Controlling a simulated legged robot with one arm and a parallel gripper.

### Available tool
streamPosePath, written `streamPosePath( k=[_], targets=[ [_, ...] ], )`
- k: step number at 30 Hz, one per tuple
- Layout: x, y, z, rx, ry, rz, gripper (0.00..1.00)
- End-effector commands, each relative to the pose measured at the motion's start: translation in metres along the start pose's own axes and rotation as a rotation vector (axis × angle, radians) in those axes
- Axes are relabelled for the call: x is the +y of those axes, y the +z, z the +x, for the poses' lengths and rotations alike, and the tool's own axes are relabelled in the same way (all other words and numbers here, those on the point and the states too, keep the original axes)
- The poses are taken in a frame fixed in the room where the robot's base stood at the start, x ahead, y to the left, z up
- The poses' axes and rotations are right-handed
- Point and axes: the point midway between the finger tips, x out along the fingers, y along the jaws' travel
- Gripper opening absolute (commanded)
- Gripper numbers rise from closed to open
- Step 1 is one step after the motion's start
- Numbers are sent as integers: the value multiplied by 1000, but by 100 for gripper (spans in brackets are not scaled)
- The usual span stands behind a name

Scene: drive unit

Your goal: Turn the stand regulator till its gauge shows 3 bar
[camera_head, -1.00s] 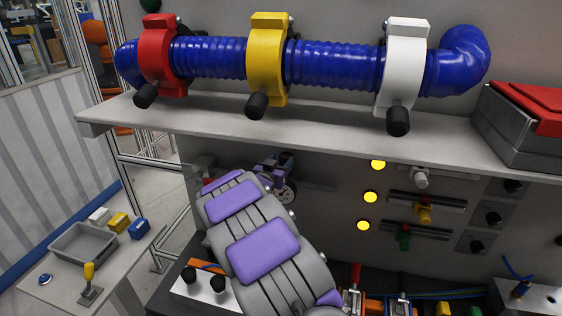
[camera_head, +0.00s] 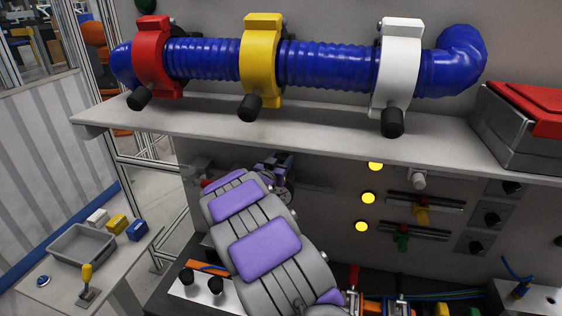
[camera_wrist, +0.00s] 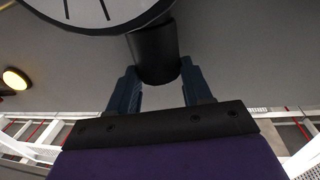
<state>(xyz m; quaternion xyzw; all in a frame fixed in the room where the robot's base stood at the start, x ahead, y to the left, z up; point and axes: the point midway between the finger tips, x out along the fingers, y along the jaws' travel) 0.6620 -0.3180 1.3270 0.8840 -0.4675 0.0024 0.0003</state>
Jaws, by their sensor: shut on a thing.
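My gripper (camera_wrist: 160,84) is shut on the black cylindrical knob of the stand regulator (camera_wrist: 154,50) in the wrist view, one dark blue finger on each side. The pale round gauge (camera_wrist: 95,9) sits above the knob there; only its lower rim and some tick marks show, and no reading can be made out. In the head view my grey and purple arm reaches up under the shelf and hides the knob.
A shelf (camera_head: 300,133) with a blue hose in red, yellow and white clamps runs above my arm. Lit yellow lamps (camera_head: 368,198) and valves (camera_head: 421,216) are on the panel to the right. A side table (camera_head: 70,290) with a grey bin stands at left.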

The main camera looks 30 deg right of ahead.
Motion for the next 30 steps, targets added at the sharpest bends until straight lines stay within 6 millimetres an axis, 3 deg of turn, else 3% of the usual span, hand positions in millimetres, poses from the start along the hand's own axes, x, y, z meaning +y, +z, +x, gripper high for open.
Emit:
streamPosePath(
  k=[1, 23, 24, 30],
  targets=[
    [0, 6, -1, -12, -1, -3, 19],
    [1, 9, -1, -17, 0, -5, 19],
    [1, 8, -1, -16, 0, -5, 53],
    [2, 5, -1, -11, 0, -2, 72]
  ],
)
